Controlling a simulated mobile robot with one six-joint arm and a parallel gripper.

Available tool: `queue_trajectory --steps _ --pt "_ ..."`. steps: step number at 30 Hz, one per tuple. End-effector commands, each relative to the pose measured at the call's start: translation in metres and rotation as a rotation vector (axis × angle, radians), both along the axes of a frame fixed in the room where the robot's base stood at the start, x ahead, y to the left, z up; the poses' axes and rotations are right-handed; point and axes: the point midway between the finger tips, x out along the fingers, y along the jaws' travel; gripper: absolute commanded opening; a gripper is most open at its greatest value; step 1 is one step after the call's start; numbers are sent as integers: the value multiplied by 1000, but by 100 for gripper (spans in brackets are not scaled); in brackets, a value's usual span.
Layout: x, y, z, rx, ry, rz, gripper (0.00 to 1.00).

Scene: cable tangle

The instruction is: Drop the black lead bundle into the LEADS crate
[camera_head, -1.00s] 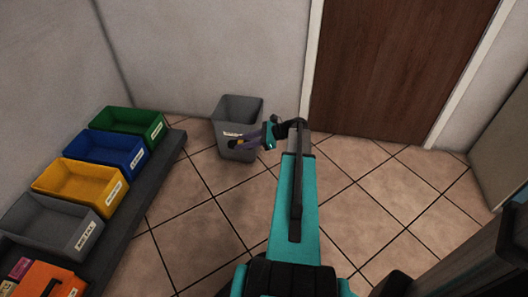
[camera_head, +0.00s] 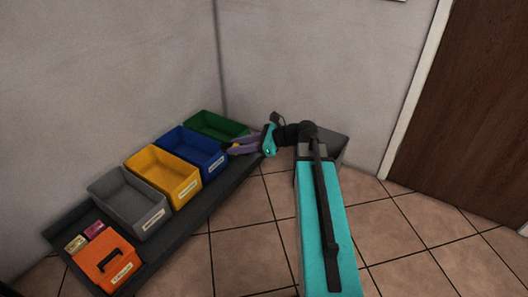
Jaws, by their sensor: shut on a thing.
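My gripper (camera_head: 243,145) is at the end of my outstretched arm, in front of the green crate's right end and beside the blue crate. Its purple-grey fingers point left and are shut on the black lead bundle, which is too small and dark to make out clearly. A green crate (camera_head: 207,125), a blue crate (camera_head: 214,166), a yellow crate (camera_head: 187,190) and a grey crate (camera_head: 150,219) stand in a row on a low dark shelf. Each of the blue, yellow and grey crates has a white front label. The labels are too small to read, so I cannot tell which is LEADS.
A grey bin (camera_head: 335,145) stands on the floor behind my arm. Tiled floor is clear right of the shelf. A brown door (camera_head: 470,110) is at right.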

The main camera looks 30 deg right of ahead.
Motion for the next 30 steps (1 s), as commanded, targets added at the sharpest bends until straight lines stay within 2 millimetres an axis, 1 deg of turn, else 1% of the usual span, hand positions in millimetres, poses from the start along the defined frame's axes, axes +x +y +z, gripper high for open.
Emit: queue_trajectory --steps 1,3,6,9,12,16,30 --pt "-4 21 11 -1 -3 15 7" --pt "-5 43 22 -2 -3 31 7" --pt "-9 72 37 -2 -2 50 7" --pt "-12 92 48 -1 -2 63 7" --pt "-14 105 55 -1 -1 71 7" --pt "-15 111 58 0 0 75 7" --pt "-14 109 58 0 0 74 7"
